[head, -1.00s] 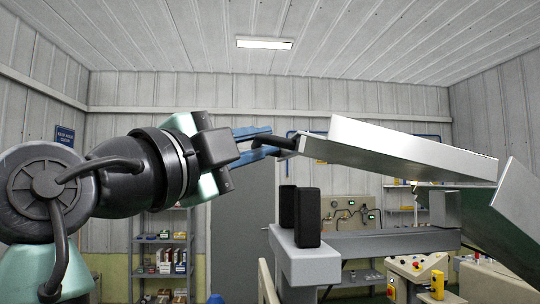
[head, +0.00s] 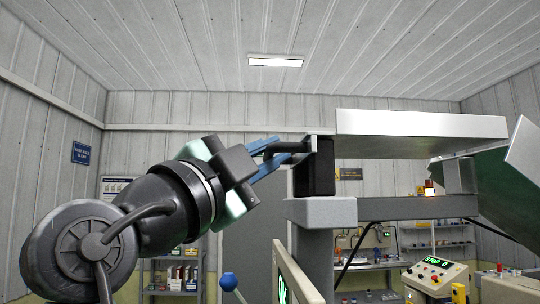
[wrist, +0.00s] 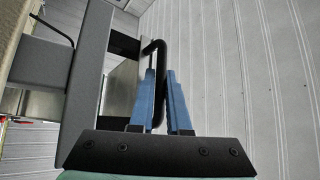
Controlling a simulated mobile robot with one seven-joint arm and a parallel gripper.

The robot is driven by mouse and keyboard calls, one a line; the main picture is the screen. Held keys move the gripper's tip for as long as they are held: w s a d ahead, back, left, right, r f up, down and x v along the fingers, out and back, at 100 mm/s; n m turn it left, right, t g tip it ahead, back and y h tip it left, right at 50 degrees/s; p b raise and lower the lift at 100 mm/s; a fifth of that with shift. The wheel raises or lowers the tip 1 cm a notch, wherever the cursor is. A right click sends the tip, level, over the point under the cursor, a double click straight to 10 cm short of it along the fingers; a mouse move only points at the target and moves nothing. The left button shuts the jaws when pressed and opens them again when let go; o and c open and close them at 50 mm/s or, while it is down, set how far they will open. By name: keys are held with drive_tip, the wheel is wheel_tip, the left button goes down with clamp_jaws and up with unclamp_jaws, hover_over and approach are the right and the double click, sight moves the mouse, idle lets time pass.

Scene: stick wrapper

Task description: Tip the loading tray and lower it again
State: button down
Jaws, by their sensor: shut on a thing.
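The loading tray (head: 420,124), a shallow silver metal box, lies about level across the middle right of the head view. Its handle end is at the left, just at the top of the black blocks (head: 316,178); I cannot tell if it touches them. My gripper (head: 281,152) comes from the left and its blue fingers are shut on the dark tray handle (head: 298,147). In the wrist view the blue fingers (wrist: 160,88) stand on either side of the black curved handle bar (wrist: 160,52).
A grey support beam (head: 415,208) runs under the tray, with a grey post head (head: 320,212) below the blocks. A green machine with a slanted metal panel (head: 522,160) stands at the right. A control box (head: 436,274) and a blue-knobbed lever (head: 229,283) are lower down.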

drive_tip(key=shift+w+d+f, duration=0.1)
drive_tip(key=shift+w+f, duration=0.05)
drive_tip(key=shift+f, duration=0.25)
drive_tip(key=c, duration=1.2)
unclamp_jaws()
drive_tip(key=shift+c, duration=0.2)
drive_tip(key=shift+o, duration=0.4)
drive_tip(key=shift+r, duration=0.15)
drive_tip(key=b+v, duration=0.5)
drive_tip(key=v, duration=0.8)
